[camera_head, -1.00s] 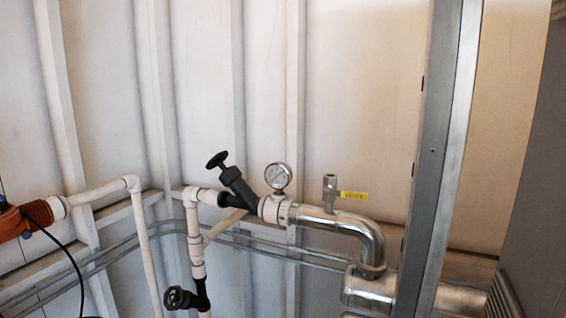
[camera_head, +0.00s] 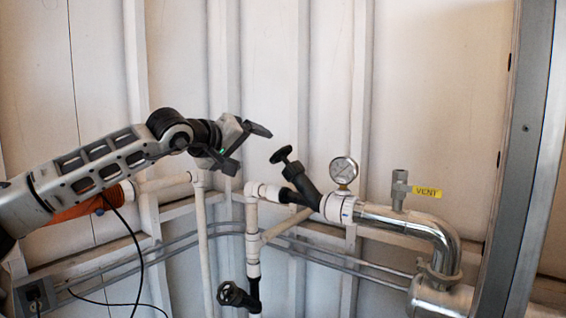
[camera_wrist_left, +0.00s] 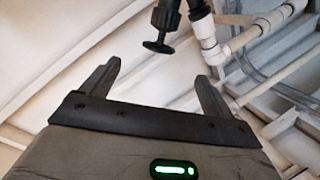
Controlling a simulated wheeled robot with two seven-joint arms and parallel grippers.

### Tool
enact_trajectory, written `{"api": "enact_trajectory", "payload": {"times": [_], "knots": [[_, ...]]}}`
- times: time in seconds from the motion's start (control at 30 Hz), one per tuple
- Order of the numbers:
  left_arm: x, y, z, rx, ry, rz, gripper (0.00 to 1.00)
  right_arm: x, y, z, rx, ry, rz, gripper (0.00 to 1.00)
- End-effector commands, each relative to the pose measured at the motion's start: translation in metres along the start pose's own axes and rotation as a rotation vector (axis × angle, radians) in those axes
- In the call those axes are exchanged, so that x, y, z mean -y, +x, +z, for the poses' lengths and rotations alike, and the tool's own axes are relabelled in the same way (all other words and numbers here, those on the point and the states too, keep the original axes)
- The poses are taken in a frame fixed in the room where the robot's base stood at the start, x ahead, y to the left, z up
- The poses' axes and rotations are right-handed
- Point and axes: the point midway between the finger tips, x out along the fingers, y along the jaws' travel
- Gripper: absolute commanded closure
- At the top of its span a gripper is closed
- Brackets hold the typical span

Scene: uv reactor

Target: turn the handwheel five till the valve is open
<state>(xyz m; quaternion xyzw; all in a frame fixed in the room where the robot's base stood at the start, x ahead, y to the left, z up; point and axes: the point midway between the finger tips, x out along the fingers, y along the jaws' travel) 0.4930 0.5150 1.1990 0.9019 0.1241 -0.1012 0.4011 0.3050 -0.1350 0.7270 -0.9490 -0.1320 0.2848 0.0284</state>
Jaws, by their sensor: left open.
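Two black handwheels show, and no number is readable on either. The upper handwheel (camera_head: 281,155) tops a slanted black valve (camera_head: 302,185) on the white pipe. The lower handwheel (camera_head: 231,293) is on the vertical pipe near the bottom edge. My left gripper (camera_head: 252,150) is open and empty, a little left of the upper handwheel and apart from it. In the left wrist view a black handwheel (camera_wrist_left: 158,46) shows just beyond and between the open fingers (camera_wrist_left: 158,72), with a black valve body above it. My right gripper is out of view.
A pressure gauge (camera_head: 343,171) and a metal fitting with a yellow VENT tag (camera_head: 427,192) stand right of the slanted valve. A metal elbow pipe (camera_head: 440,236) and a steel post (camera_head: 521,150) are farther right. An orange part (camera_head: 85,207) and a black cable lie behind my left arm.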

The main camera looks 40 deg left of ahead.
Motion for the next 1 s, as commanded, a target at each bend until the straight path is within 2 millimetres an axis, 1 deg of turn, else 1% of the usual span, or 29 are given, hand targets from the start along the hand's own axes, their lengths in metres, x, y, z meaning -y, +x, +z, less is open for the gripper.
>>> {"api": "enact_trajectory", "payload": {"times": [0.03,0.13,0.27,0.47,0.7,0.83,1.0], "knots": [[0.0,0.0,-0.005,-0.011,0.014,-0.005,0.13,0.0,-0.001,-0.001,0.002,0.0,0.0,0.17],[-0.001,0.008,-0.007,-0.014,0.017,-0.005,0.13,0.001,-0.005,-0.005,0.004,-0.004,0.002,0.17],[-0.003,0.029,-0.007,-0.01,0.012,-0.003,0.13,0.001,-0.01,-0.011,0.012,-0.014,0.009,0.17],[-0.004,0.072,-0.007,-0.009,0.009,-0.001,0.13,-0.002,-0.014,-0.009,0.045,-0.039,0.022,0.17],[-0.003,0.122,-0.007,-0.01,0.009,-0.003,0.13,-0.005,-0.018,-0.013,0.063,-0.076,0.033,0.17],[-0.001,0.141,-0.007,-0.011,0.011,-0.003,0.13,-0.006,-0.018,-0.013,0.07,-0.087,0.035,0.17],[0.0,0.153,-0.006,-0.011,0.013,-0.004,0.13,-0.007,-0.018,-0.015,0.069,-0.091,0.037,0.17]]}}
